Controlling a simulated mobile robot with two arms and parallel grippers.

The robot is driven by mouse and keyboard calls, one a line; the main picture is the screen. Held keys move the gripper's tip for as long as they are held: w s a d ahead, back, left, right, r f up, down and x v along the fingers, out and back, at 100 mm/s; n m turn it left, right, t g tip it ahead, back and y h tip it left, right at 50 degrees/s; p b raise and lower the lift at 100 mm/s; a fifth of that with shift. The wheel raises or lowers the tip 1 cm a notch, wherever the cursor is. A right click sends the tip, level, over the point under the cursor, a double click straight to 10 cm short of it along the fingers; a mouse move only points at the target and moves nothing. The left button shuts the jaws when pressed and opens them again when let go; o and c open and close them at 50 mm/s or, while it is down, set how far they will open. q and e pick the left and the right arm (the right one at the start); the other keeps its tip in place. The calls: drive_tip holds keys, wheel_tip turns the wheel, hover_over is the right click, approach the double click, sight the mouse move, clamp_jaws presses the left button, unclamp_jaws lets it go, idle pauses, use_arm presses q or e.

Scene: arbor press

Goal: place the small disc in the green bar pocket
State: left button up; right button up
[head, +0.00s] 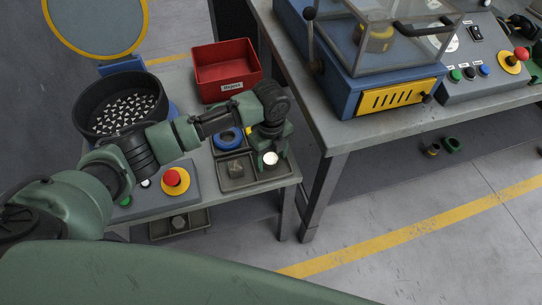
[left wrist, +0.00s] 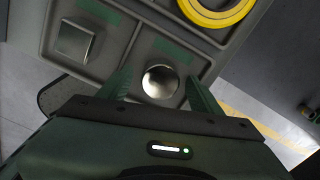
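The small disc (left wrist: 160,82) is round, shiny and metallic. It lies in a tray pocket with a green bar (left wrist: 172,49) along one side, in the left wrist view; in the head view the disc (head: 270,158) looks white. My left gripper (left wrist: 164,92) is over this pocket, its two fingers apart on either side of the disc with a gap at each side. In the head view the left gripper (head: 269,154) points down at the tray's right front pocket. A neighbouring pocket, also with a green bar (left wrist: 98,12), holds a square metal piece (left wrist: 75,41). My right gripper is out of view.
A blue ring (head: 228,139) and a yellow ring (left wrist: 218,10) lie in the tray's other pockets. A red bin (head: 226,68) and a black bowl of small parts (head: 121,104) stand behind. A red stop button (head: 175,178) is at the left. The press bench (head: 335,130) is at the right.

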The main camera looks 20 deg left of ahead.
sight(271, 158)
use_arm(q)
wheel_tip(271, 158, up, 12)
drive_tip(key=shift+r+p, duration=0.2)
drive_tip(key=shift+p, duration=0.15)
